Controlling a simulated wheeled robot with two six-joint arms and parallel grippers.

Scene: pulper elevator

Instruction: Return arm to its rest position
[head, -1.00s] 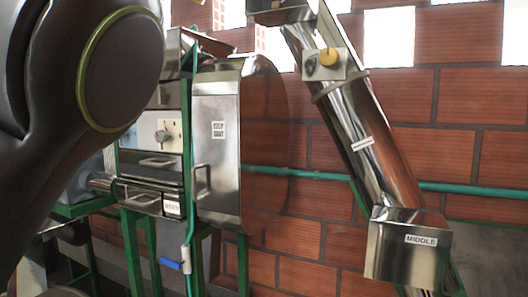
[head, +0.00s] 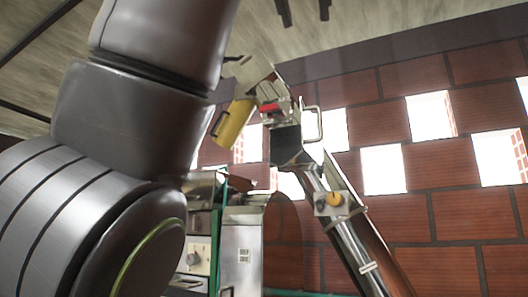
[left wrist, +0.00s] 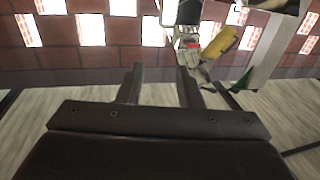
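My left arm fills the left side of the head view, bent and raised, its upper link running off the top edge. My left gripper (left wrist: 159,68) shows in the left wrist view, with its two fingers apart and nothing between them. The wrist view is upside down, with the ceiling low in the picture and the brick wall above. My left fingers cannot be made out in the head view. My right arm and gripper are in neither view.
A slanted metal elevator tube (head: 350,228) rises to a head with a yellow cylinder (head: 234,122) and a red part (head: 270,108), just right of my arm. A steel cabinet (head: 241,250) stands lower down. The brick wall (head: 456,228) has bright openings.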

